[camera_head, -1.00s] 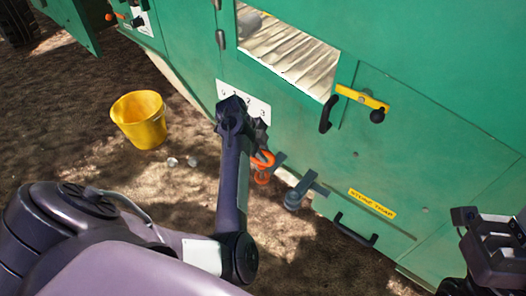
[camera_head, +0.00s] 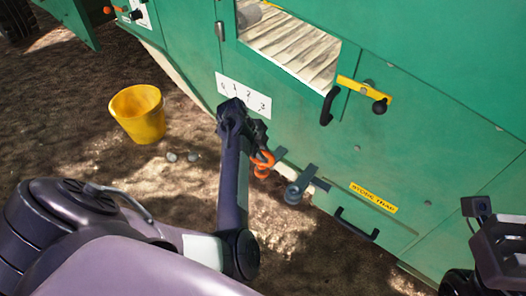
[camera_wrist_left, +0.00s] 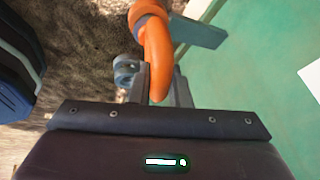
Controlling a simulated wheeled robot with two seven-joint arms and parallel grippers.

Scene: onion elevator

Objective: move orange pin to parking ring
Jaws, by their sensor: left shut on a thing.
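The orange pin (camera_head: 262,166) is held by my left gripper (camera_head: 258,148), low in front of the green machine. The left wrist view shows the pin's curved orange body (camera_wrist_left: 157,55) between the two grey fingers (camera_wrist_left: 155,88), which are shut on it. A grey bracket (camera_head: 281,153) lies right behind the pin; whether the pin touches it I cannot tell. To the right, a second grey bracket (camera_head: 308,179) carries a round ring-like end (camera_head: 293,194), which may be the parking ring. My right gripper (camera_head: 487,220) is at the right edge, its jaws unclear.
A white plate with numbers (camera_head: 234,88) is on the green panel behind my left wrist. A yellow latch (camera_head: 363,93) and black handles (camera_head: 357,226) stick out from the panel. A yellow bucket (camera_head: 137,112) stands on open ground at the left.

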